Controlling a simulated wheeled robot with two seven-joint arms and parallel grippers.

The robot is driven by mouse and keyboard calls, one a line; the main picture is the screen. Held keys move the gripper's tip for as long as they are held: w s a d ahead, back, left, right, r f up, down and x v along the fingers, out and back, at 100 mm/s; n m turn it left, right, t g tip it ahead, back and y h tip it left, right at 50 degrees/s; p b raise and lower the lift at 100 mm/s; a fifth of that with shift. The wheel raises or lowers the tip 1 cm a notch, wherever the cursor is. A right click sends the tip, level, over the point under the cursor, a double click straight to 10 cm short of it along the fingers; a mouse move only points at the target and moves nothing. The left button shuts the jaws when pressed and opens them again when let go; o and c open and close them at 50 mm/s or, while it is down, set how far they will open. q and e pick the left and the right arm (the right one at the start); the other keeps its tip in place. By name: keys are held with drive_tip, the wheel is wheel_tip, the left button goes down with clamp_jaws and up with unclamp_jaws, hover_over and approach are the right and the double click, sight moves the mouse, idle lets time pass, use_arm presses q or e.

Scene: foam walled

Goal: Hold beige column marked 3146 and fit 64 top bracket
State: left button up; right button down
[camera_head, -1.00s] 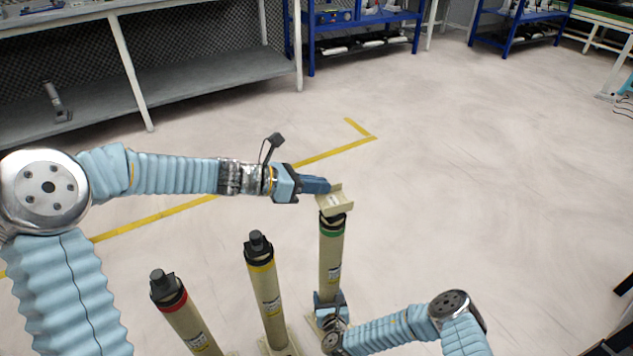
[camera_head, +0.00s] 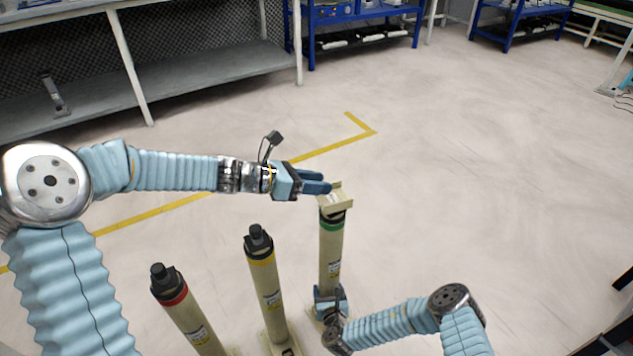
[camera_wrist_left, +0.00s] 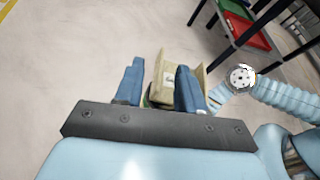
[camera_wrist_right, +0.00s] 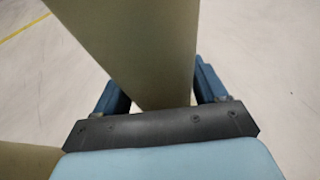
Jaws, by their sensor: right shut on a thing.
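A beige column (camera_head: 331,250) with a green band stands upright, rightmost of three; its label is too small to read. A beige U-shaped bracket (camera_head: 336,203) sits on its black top end and also shows in the left wrist view (camera_wrist_left: 176,80). My left gripper (camera_head: 329,186) is open at the bracket's left edge, its two fingers apart and pointing at it. My right gripper (camera_head: 330,298) is shut on the lower part of the green-banded column, whose tube fills the space between the fingers in the right wrist view (camera_wrist_right: 140,45).
A yellow-banded column (camera_head: 267,285) and a red-banded column (camera_head: 190,318) with black tops stand to the left. A grey shelf bench (camera_head: 200,85) and blue racks (camera_head: 365,35) stand behind.

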use_arm(q)
drive_tip(key=v, duration=1.1)
drive_tip(key=shift+s+a, duration=0.2)
drive_tip(key=shift+a, duration=0.05)
drive_tip(key=shift+r, duration=0.15)
use_arm(e)
unclamp_jaws()
drive_tip(key=shift+s, duration=0.1)
